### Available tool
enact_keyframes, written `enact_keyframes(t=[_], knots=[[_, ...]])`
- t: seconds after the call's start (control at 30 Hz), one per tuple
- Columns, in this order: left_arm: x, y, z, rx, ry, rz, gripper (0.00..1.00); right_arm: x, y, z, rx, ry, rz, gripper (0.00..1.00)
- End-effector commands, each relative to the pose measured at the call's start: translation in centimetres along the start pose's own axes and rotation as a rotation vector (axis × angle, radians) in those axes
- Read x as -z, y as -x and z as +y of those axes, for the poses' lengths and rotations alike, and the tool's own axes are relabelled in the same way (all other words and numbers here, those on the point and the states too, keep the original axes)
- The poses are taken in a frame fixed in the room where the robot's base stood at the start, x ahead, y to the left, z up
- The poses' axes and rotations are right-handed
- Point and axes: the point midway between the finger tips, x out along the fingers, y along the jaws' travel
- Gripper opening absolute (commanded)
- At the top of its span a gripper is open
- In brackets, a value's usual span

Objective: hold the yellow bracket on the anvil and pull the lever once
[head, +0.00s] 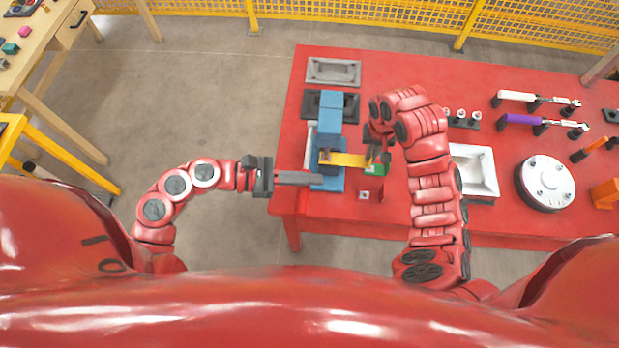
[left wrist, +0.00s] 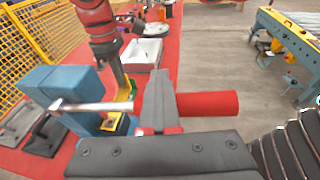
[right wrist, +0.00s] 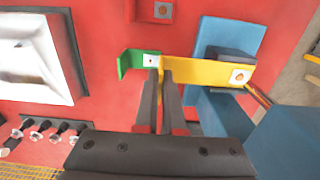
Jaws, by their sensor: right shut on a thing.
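The yellow bracket (head: 345,159) has a green end (right wrist: 130,63). My right gripper (right wrist: 163,65) is shut on it near that end. The holed yellow end (right wrist: 220,72) lies across the dark anvil block (right wrist: 228,58) of the blue press (head: 331,107); whether it rests flat I cannot tell. The lever has a silver rod (left wrist: 95,106) and a red handle (left wrist: 208,103). My left gripper (left wrist: 158,85) has its fingers together, crossing in front of the lever between rod and handle; contact is unclear. In the head view my left gripper (head: 318,179) is at the press's near side.
Grey trays (head: 333,71) lie behind the press. A yellow fence (head: 370,15) stands at the back.

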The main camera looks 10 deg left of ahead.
Motion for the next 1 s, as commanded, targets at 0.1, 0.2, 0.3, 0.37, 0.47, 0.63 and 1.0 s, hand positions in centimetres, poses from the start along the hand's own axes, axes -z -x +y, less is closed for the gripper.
enact_keyframes(t=[0.1, 0.2, 0.3, 0.37, 0.47, 0.63, 1.0], knots=[[-1.0, 0.2, -0.1, 0.002, -0.003, 0.003, 0.0, 0.0, 0.0, 0.0, 0.0, 0.0, 0.0, 0.0], [-1.7, 0.5, -0.1, 0.002, -0.001, 0.004, 0.0, 0.0, 0.0, 0.0, 0.0, 0.0, 0.001, 0.0], [-2.3, 0.6, -0.1, 0.003, 0.001, 0.002, 0.0, 0.0, 0.0, 0.0, 0.0, 0.0, 0.0, 0.0], [-2.5, 0.7, -0.1, 0.003, 0.003, 0.002, 0.0, 0.0, 0.0, 0.0, 0.0, 0.0, 0.0, 0.0], [-2.8, 0.7, -0.1, 0.002, 0.002, 0.002, 0.0, 0.0, 0.0, 0.0, 0.0, 0.0, 0.001, 0.0], [-4.0, 1.0, -0.1, 0.002, -0.002, 0.002, 0.0, 0.0, 0.0, 0.0, 0.0, 0.0, 0.001, 0.0], [-6.1, 1.6, 0.0, 0.001, 0.0, 0.001, 0.0, 0.0, 0.0, 0.0, 0.0, 0.0, 0.0, 0.0]])
